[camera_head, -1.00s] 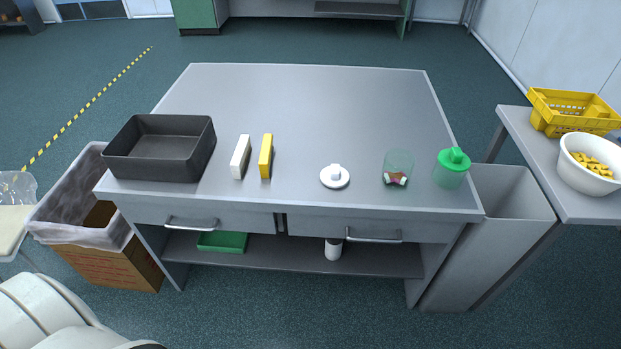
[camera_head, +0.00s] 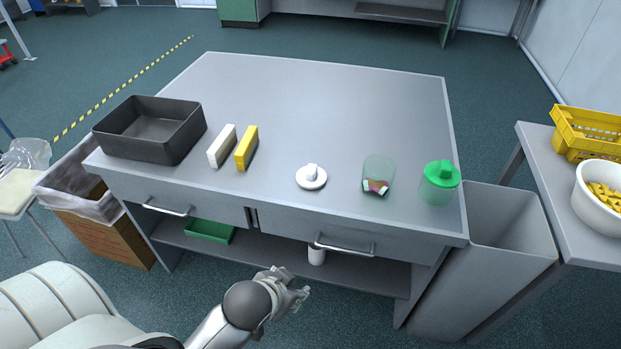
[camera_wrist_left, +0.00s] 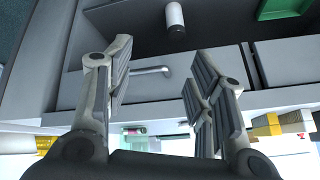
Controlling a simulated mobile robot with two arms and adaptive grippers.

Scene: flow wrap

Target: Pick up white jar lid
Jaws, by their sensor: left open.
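The white jar lid (camera_head: 311,177) with a raised knob lies on the grey table (camera_head: 320,110), near its front edge. A clear glass jar (camera_head: 378,176) with a few small coloured pieces in it stands to its right. My left gripper (camera_head: 296,290) is open and empty, in front of the table and below its top, apart from the lid. In the left wrist view its two spread fingers (camera_wrist_left: 155,85) face the drawer fronts. I cannot make out the lid in that view. My right gripper is not in view.
A green-lidded jar (camera_head: 439,183) stands at the table's right. White (camera_head: 222,146) and yellow (camera_head: 247,148) boxes and a dark tray (camera_head: 150,130) are at left. A drawer handle (camera_head: 345,250) juts out near my gripper. The table's rear is clear.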

